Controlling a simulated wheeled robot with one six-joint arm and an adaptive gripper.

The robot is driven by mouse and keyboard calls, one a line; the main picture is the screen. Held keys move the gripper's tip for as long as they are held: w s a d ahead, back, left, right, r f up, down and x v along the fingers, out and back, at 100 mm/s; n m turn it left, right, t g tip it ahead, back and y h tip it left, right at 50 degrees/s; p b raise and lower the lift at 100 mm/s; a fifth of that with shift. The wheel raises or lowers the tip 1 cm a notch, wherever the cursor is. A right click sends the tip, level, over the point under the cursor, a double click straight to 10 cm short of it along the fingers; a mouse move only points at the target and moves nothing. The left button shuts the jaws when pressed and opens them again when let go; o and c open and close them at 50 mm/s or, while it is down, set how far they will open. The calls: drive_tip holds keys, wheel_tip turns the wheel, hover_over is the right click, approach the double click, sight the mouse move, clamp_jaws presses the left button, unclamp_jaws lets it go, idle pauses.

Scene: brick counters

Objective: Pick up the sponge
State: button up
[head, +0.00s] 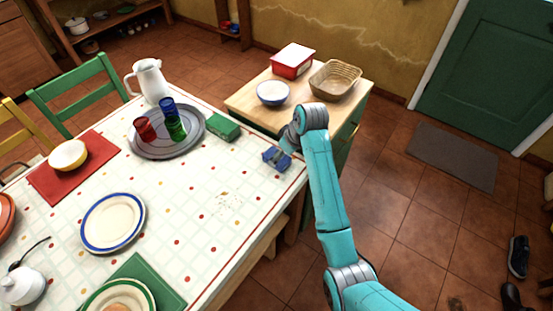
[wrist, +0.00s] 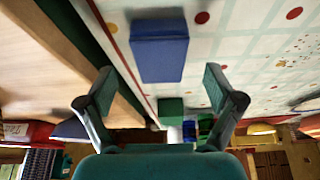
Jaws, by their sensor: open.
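A blue block that looks like the sponge (head: 271,157) lies on the checked tablecloth near the table's right edge. In the wrist view the sponge (wrist: 160,50) shows whole, ahead of my fingertips and roughly centred between them. My gripper (head: 284,149) is just by the sponge in the head view and partly covers it. In the wrist view my gripper (wrist: 160,84) is open, its two fingers wide apart with nothing held between them. I cannot tell the exact height of the fingertips over the cloth.
A green box (head: 223,128) and a grey tray (head: 196,142) with coloured cups stand farther left on the table. A wooden side counter (head: 246,107) beyond the table edge holds a bowl (head: 273,93), a red tub (head: 293,62) and a basket (head: 334,80). The cloth left of the sponge is clear.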

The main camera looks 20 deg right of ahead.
drive_tip(key=shift+x, duration=1.95)
drive_tip(key=c, duration=1)
drive_tip(key=shift+r, duration=0.2)
wheel_tip(320, 180, up, 10)
drive_tip(key=shift+f, duration=0.1)
